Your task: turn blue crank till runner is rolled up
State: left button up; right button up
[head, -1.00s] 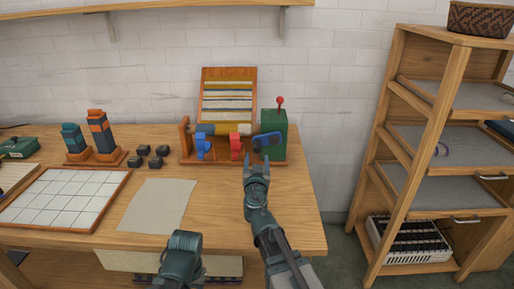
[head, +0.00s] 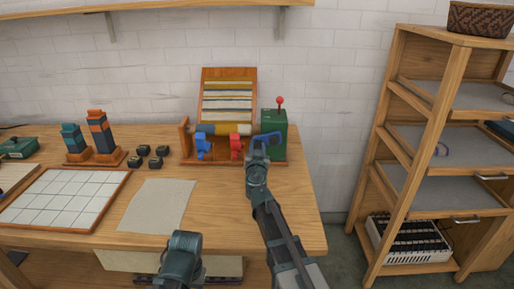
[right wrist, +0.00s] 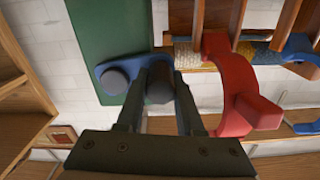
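The blue crank (head: 266,136) is on the front of the green box (head: 276,125), at the right end of the winding stand. My right gripper (head: 258,148) is at the crank. In the right wrist view its fingers (right wrist: 159,92) lie on both sides of the crank's dark knob (right wrist: 160,80) and appear shut on it. The striped runner (head: 228,104) lies on the sloping wooden board (head: 228,72), and part of it is around the roller (head: 225,129) below.
A blue part (head: 203,146) and a red part (head: 236,147) stand before the roller; the red one is close beside my fingers in the right wrist view. Small dark blocks (head: 142,151) and a grey cloth (head: 158,205) lie to the left. A wooden shelf (head: 412,150) stands right.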

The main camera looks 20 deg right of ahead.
grip_shut()
dwell(1.0)
